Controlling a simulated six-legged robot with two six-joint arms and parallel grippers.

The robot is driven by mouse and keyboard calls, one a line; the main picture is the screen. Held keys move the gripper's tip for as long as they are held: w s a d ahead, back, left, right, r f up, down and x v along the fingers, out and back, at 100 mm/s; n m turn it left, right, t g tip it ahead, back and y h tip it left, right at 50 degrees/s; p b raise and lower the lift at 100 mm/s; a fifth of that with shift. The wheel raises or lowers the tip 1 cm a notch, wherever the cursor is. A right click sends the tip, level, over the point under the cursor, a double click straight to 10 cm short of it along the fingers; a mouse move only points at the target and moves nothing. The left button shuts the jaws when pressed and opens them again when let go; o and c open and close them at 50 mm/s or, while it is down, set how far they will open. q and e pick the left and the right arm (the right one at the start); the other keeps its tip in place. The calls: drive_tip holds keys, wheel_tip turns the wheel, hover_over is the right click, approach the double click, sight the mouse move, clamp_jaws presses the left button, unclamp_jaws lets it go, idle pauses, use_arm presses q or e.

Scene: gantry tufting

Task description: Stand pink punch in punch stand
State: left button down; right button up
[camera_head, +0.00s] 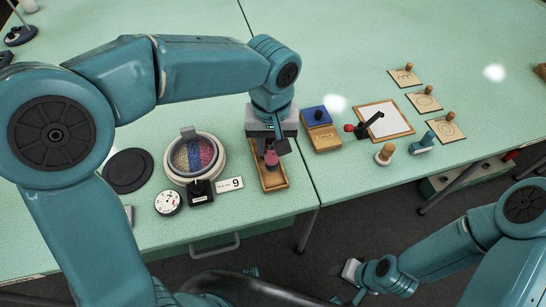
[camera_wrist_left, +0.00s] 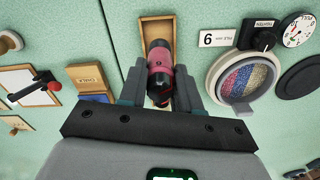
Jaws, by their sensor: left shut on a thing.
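The pink punch (camera_head: 271,158), with dark ends, is between the fingers of my left gripper (camera_head: 271,150). In the left wrist view the punch (camera_wrist_left: 160,62) lies lengthwise between the two fingers of the left gripper (camera_wrist_left: 159,88), which is shut on it. It is over or in a narrow wooden tray (camera_head: 273,184); I cannot tell whether it touches the tray floor. I cannot identify a punch stand with certainty. My right gripper (camera_head: 350,271) hangs low off the table, its fingers unclear.
To the right are a blue-and-wood box (camera_head: 323,138), a framed white sheet (camera_head: 386,119) and a wooden knob (camera_head: 385,153).

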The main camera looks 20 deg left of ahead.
sight(273, 157)
use_arm(q)
wheel_tip(273, 157, down, 5)
drive_tip(key=shift+w+f, duration=0.1)
drive_tip(key=shift+f, duration=0.05)
drive_tip(key=shift+d, duration=0.1)
drive_tip(key=shift+f+b, duration=0.1)
drive_tip(key=shift+b, duration=0.25)
drive_tip(key=c, duration=0.8)
unclamp_jaws()
drive_tip(key=shift+r+p, duration=0.3)
drive_tip(key=shift+r, duration=0.05)
wheel_tip(273, 157, up, 12)
drive_tip(key=shift+f+p, duration=0.15)
drive_tip(key=shift+p, duration=0.35)
